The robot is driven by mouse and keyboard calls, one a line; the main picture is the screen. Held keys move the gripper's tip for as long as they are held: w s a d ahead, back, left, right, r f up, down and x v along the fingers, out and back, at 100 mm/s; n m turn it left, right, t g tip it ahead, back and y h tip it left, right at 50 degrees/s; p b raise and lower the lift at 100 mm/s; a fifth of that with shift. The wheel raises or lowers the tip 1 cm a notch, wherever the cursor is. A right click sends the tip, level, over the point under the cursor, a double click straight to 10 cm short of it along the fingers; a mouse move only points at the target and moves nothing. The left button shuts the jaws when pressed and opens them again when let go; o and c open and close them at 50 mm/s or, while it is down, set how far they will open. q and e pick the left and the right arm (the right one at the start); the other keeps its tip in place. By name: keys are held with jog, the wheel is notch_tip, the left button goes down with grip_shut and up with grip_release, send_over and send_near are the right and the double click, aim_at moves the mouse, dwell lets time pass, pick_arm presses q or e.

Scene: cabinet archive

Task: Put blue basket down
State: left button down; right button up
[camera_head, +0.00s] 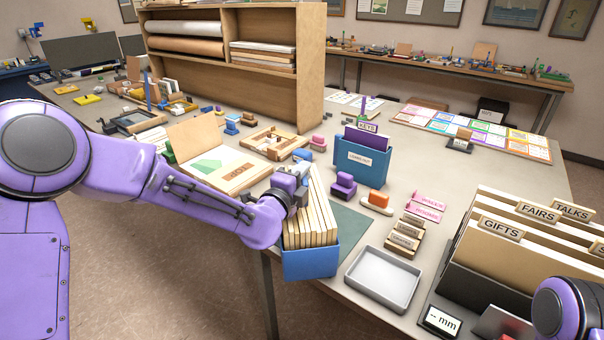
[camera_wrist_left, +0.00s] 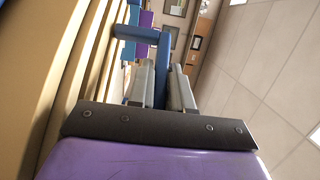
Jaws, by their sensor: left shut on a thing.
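The blue basket (camera_head: 310,263) is at the table's front edge, filled with upright cream folders (camera_head: 318,215). It overlaps a dark green mat (camera_head: 348,228) in the head view; I cannot tell whether its base touches anything. My left gripper (camera_head: 291,186) is at the basket's left rear side and is shut on it. The arm hides part of the basket. A purple part of my right arm shows at bottom right; its gripper is out of frame.
A grey tray (camera_head: 384,278) is right of the basket. Behind stand a blue holder (camera_head: 362,160) and purple blocks (camera_head: 343,186). An open folder (camera_head: 222,160) lies to the left. A large file sorter (camera_head: 497,262) is at right. The mat's right part is bare.

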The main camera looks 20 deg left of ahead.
pick_arm(q)
jog(key=shift+d, duration=0.1)
jog(key=c, duration=1)
grip_release()
jog(key=shift+s, duration=0.1)
jog(key=shift+c, duration=0.2)
jog(key=shift+r, duration=0.1)
jog(key=shift+s, duration=0.35)
jog(key=s+a+b, duration=0.2)
jog(key=s+b, duration=0.1)
jog(key=s, duration=0.8)
jog(key=shift+s, duration=0.1)
